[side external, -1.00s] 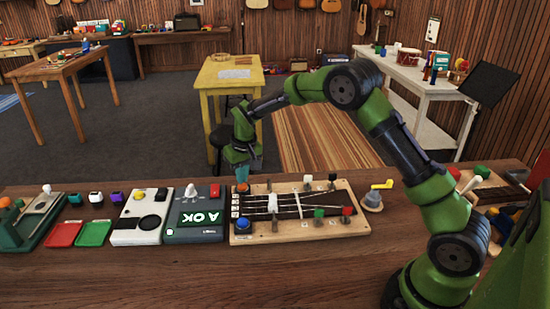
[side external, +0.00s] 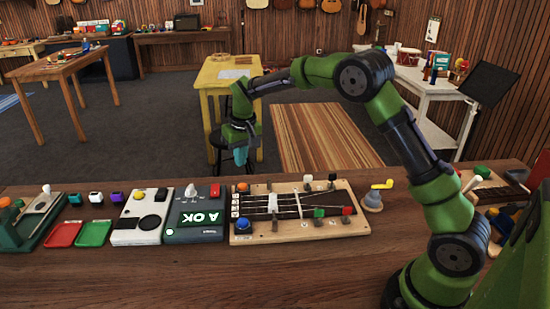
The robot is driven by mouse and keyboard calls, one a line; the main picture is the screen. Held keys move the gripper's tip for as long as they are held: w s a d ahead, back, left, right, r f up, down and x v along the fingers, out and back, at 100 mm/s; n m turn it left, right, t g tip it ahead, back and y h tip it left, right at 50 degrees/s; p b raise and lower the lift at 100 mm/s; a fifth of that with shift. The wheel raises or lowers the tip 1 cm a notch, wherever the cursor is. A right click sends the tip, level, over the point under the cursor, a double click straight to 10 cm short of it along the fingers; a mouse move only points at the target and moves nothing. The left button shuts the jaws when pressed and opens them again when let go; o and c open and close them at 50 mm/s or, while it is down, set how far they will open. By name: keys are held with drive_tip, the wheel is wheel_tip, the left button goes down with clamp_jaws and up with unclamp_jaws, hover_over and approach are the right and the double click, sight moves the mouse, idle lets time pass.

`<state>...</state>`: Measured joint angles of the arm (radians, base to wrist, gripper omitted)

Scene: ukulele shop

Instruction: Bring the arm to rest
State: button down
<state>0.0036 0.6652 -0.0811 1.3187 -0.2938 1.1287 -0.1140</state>
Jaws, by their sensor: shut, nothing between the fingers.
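My gripper (side external: 240,162) is shut and empty. It points down in the air above the back left part of the wooden fretboard panel (side external: 345,222), apart from it. The panel carries strings, colored knobs, a blue button (side external: 242,226) at its front left and an orange button (side external: 242,187) at its back left. My green and black arm reaches from the base at the lower right, arching up and over to the left. Nothing hangs from the fingers.
A crank (side external: 374,200) stands on the right. The front of the workbench (side external: 200,280) is clear.

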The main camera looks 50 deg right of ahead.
idle(0.4)
drive_tip(key=s+a+r+t+y, duration=0.1)
drive_tip(key=s+r, duration=0.3)
drive_tip(key=s, duration=0.6)
drive_tip(key=s+a+r+t, duration=0.2)
drive_tip(key=s+a+r, duration=0.1)
drive_tip(key=s, duration=0.7)
drive_tip(key=s+a+r+m+t+y, duration=0.1)
drive_tip(key=s+r, duration=0.4)
drive_tip(key=s, duration=0.6)
drive_tip(key=shift+a+r+t+y, duration=0.35)
drive_tip(key=shift+a+t, duration=0.15)
drive_tip(key=shift+a, duration=0.55)
